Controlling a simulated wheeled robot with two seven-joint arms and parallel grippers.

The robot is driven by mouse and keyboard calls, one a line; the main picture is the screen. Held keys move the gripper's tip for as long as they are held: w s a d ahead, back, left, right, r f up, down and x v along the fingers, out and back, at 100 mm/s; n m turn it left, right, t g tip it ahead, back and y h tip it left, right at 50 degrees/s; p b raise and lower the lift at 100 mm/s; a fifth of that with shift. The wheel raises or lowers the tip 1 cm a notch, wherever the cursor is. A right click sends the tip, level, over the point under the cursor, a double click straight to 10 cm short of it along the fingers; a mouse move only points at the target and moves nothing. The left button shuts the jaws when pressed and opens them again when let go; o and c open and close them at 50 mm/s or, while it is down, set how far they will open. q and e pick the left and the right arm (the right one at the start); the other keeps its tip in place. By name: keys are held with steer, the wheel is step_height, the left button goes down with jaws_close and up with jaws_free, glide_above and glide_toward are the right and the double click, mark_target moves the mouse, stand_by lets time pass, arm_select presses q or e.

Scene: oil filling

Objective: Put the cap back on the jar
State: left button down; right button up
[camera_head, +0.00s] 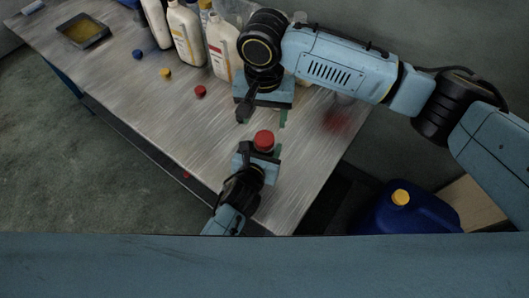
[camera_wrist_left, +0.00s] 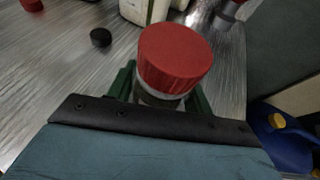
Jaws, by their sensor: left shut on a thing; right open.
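My left gripper (camera_head: 262,152) is shut on a small jar (camera_wrist_left: 158,97) near the table's front edge. The red cap (camera_head: 264,140) sits on top of the jar. In the left wrist view the red cap (camera_wrist_left: 174,58) covers the jar's mouth and looks about level with it; I cannot tell whether it is tightened. The green fingers stand on both sides of the jar, below the cap. My right gripper (camera_head: 263,117) is open, pointing down a little behind the jar, apart from the cap. Most of the jar is hidden by the cap and the left gripper.
Several white bottles (camera_head: 187,33) stand behind on the metal table (camera_head: 130,105). Loose red (camera_head: 200,91) and yellow (camera_head: 165,72) caps lie left of them. A tray (camera_head: 83,31) is far left. A blue canister (camera_head: 405,212) stands right, beyond the table. The table's left middle is clear.

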steer(key=n, duration=0.7)
steer(key=shift+a, duration=0.15)
steer(key=n, duration=0.4)
steer(key=shift+r, duration=0.1)
steer(key=n, duration=0.3)
steer(key=shift+n, duration=0.4)
steer(key=n, duration=1.5)
steer(key=shift+d+n, duration=0.2)
steer(key=shift+n, duration=0.1)
